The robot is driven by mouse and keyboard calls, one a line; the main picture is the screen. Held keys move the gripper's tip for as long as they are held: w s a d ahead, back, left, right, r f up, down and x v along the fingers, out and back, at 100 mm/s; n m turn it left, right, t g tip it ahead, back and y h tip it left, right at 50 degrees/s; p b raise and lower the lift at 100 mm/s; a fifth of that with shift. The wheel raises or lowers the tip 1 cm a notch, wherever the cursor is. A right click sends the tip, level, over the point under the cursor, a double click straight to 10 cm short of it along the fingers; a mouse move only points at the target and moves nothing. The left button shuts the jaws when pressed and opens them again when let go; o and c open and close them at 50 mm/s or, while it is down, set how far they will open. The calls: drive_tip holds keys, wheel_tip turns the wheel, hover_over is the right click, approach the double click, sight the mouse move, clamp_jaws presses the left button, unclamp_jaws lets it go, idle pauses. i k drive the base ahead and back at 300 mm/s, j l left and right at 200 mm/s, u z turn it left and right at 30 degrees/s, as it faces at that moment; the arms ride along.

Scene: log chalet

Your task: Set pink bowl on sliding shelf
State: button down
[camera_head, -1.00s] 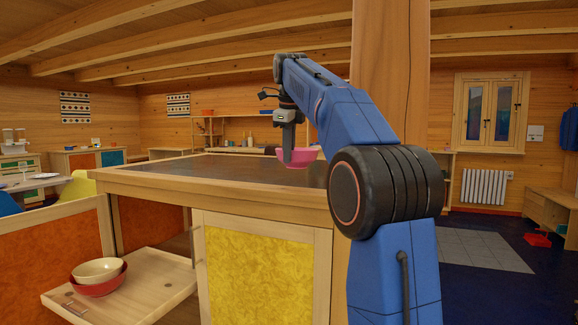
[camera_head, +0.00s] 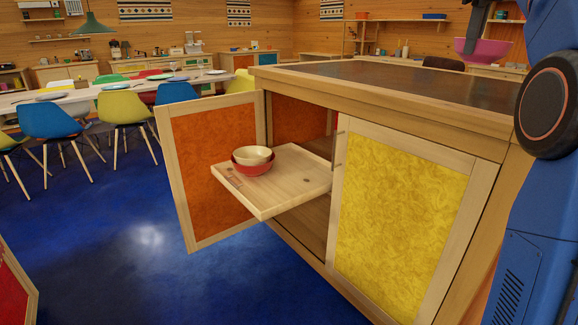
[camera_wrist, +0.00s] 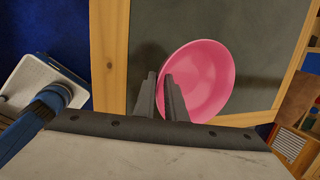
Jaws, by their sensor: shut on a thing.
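The pink bowl (camera_head: 484,50) is at the upper right of the head view, above the dark countertop. My gripper (camera_head: 476,36) is shut on its rim. In the wrist view the two fingers of my gripper (camera_wrist: 162,98) pinch the near-left edge of the pink bowl (camera_wrist: 208,78), which looks empty. The sliding shelf (camera_head: 300,172) is a light wooden board pulled out of the cabinet at the centre of the head view. A cream bowl (camera_head: 252,154) nested in a red bowl (camera_head: 250,168) stands on its left part. The right part is bare.
An open orange door (camera_head: 212,165) stands left of the shelf, and a shut yellow door (camera_head: 400,220) is to its right. The countertop (camera_head: 420,82) overhangs the shelf's inner end. Chairs (camera_head: 125,108) and a table stand at the left. Blue floor in front is clear.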

sight(287, 189)
drive_tip(key=i+l+u, duration=0.15)
drive_tip(key=u, duration=0.15)
drive_tip(key=i+l+u, duration=0.15)
drive_tip(key=l+u, duration=0.15)
drive_tip(key=i+u, duration=0.15)
drive_tip(key=u, duration=0.15)
drive_tip(key=i+l+u, duration=0.15)
drive_tip(key=u, duration=0.15)
drive_tip(key=i, duration=0.15)
